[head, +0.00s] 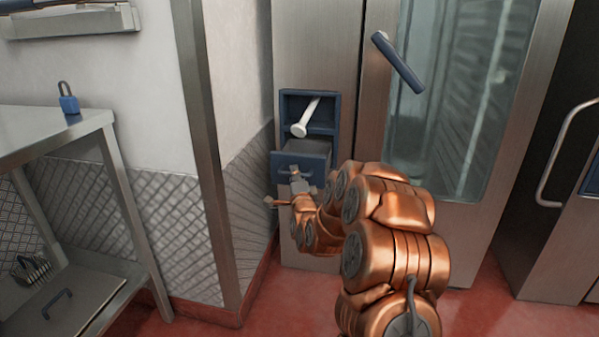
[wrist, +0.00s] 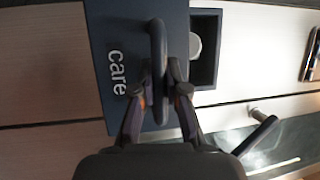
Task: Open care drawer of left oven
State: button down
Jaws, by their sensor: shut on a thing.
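The left oven's care drawer (head: 319,163) has a dark blue front and stands out from the steel oven body, partly open. In the wrist view its front (wrist: 112,40) carries the word "care" and a dark bar handle (wrist: 157,36). My gripper (head: 297,180) is at the drawer front. In the wrist view my gripper (wrist: 162,78) has its fingers on both sides of the handle, shut on it.
Above the drawer is a blue recess (head: 325,104) with a white nozzle-like thing (head: 307,117). A wall post (head: 205,150) and steel table (head: 90,122) with a blue padlock (head: 68,102) stand left.

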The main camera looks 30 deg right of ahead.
jog(key=c, duration=1.2)
grip_release()
jog(key=shift+s, duration=0.15)
jog(key=shift+v, duration=3.6)
